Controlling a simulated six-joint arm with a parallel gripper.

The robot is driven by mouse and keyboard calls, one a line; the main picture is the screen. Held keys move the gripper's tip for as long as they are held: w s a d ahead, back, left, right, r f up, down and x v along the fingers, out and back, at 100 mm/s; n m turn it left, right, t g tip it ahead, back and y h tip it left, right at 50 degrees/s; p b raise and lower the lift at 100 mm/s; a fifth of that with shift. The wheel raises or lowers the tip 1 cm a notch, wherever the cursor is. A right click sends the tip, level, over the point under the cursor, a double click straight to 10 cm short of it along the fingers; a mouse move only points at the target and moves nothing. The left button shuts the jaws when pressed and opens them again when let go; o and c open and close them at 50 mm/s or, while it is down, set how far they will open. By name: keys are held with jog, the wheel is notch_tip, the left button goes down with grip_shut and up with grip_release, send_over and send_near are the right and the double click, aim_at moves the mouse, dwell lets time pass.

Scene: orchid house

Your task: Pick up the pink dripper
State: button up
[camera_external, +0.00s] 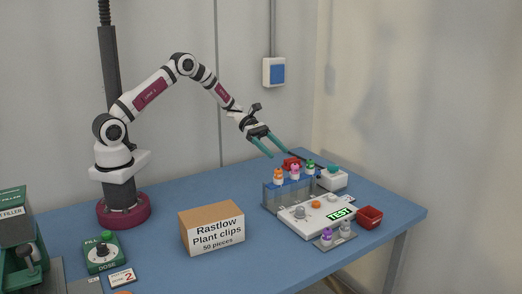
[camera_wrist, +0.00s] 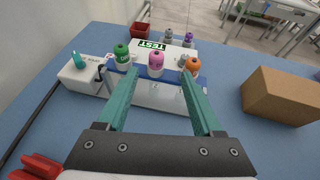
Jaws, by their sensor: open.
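The pink dripper (camera_wrist: 156,62) is a small bottle with a pink cap. It stands upright in a rack between a green dripper (camera_wrist: 122,54) and an orange dripper (camera_wrist: 189,66). In the external view the pink dripper (camera_external: 295,168) is in the middle of the row on the clear rack (camera_external: 287,194). My gripper (camera_wrist: 163,85) is open and empty, with its teal fingers spread. In the wrist view the pink dripper appears between the fingers, farther out. In the external view my gripper (camera_external: 277,150) hangs above and behind the rack, apart from the drippers.
A white test station (camera_external: 316,220) with a "TEST" display adjoins the rack. A purple dripper (camera_external: 326,236) and a grey one (camera_external: 345,229) stand in front. A red bin (camera_external: 370,217), a white box (camera_external: 332,181) and a cardboard box (camera_external: 212,229) stand on the blue table (camera_external: 165,245).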

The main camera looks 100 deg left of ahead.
aim_at(299, 171)
jog(key=x, duration=1.2)
jog(key=shift+w+f, duration=0.2)
jog(key=shift+w, duration=0.25)
grip_shut()
